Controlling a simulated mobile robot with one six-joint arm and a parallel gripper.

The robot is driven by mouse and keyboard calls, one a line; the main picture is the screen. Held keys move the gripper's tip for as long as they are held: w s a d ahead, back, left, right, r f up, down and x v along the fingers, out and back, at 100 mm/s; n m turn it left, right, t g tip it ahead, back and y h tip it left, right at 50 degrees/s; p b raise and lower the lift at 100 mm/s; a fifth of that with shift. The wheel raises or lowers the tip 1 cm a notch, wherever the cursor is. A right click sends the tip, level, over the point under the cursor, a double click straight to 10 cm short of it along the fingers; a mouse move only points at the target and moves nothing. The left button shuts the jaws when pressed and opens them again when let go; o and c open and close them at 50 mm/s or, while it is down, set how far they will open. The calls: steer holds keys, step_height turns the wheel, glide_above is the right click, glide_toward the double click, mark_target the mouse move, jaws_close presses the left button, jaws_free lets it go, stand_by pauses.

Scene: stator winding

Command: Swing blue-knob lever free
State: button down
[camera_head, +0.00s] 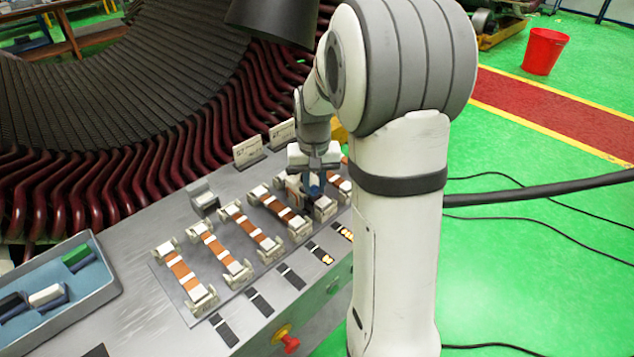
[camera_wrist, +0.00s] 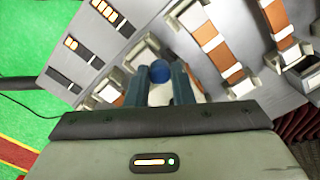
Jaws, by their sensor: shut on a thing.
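The blue knob (camera_wrist: 160,71) shows in the wrist view between the two fingers of my gripper (camera_wrist: 160,82), which is shut on it. In the head view my gripper (camera_head: 315,180) points down over the right part of the row of clamped bars, with a bit of blue (camera_head: 314,189) at its fingertips. The lever's arm under the knob is mostly hidden by the fingers, so its angle cannot be told. White clamp blocks stand close around the fingers.
Several copper-coloured bars (camera_head: 184,272) in white clamps line the grey bench. Indicator strips (camera_head: 291,276) run along its front, above a red knob (camera_head: 290,343). A tray (camera_head: 98,299) stands at left, a grey block (camera_head: 203,200) behind the bars. Dark red stator coils rise behind the bench.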

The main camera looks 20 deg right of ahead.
steer(key=shift+s+a+m, duration=0.15)
steer(key=shift+a+m, duration=0.2)
steer(key=shift+m, duration=0.85)
steer(key=c, duration=1.3)
jaws_free()
steer(key=shift+o, duration=0.2)
step_height(320, 180, up, 8)
steer(key=shift+f+b, duration=0.1)
steer(key=shift+b, duration=0.3)
steer(key=shift+s+a, duration=0.1)
